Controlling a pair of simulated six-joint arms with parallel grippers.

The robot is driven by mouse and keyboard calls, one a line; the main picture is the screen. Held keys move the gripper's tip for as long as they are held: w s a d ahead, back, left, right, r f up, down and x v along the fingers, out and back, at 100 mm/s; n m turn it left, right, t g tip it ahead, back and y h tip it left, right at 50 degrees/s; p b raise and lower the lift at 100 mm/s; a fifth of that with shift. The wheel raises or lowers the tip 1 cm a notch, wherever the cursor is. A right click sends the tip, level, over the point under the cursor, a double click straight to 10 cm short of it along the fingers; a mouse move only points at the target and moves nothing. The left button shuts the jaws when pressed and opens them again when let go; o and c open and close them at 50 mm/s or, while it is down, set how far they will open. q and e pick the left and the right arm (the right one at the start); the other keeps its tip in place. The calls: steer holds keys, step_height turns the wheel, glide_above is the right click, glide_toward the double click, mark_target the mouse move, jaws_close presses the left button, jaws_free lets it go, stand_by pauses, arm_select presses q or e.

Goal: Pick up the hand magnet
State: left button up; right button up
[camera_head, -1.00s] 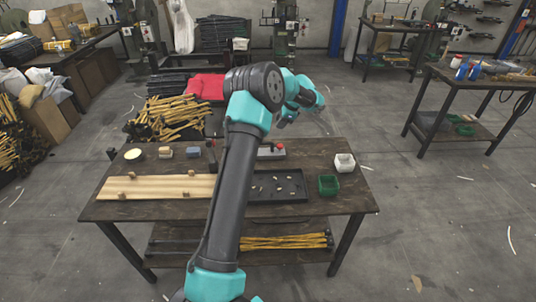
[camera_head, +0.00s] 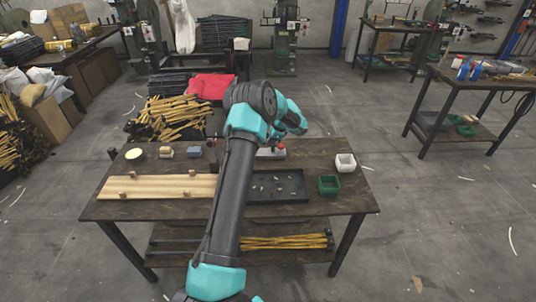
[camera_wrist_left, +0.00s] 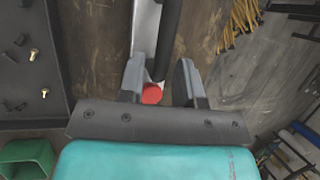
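What looks like the hand magnet (camera_head: 270,155) is a pale grey bar with a red knob, at the back of the workbench behind the black tray. In the left wrist view it shows as a silver bar (camera_wrist_left: 144,30) with a black handle (camera_wrist_left: 168,35) and a red end (camera_wrist_left: 152,94). My left gripper (camera_wrist_left: 158,80) is open, with a finger on each side of the handle and red end. A gap shows at the right finger; contact at the left finger cannot be told. In the head view the left gripper (camera_head: 277,143) is just above the magnet. My right gripper is not in view.
The black tray (camera_head: 300,199) holds small rivets. A green bin (camera_head: 329,186) and a white bin (camera_head: 345,162) stand to its right. A wooden board (camera_head: 155,187), a round pale disc (camera_head: 134,153) and small blocks (camera_head: 194,152) are on the left.

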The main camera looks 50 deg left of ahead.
mark_target(268, 148)
arm_select(q)
steer(key=shift+x, duration=2.65)
steer(key=shift+w, duration=0.2)
jaws_close()
steer(key=shift+r, duration=0.1)
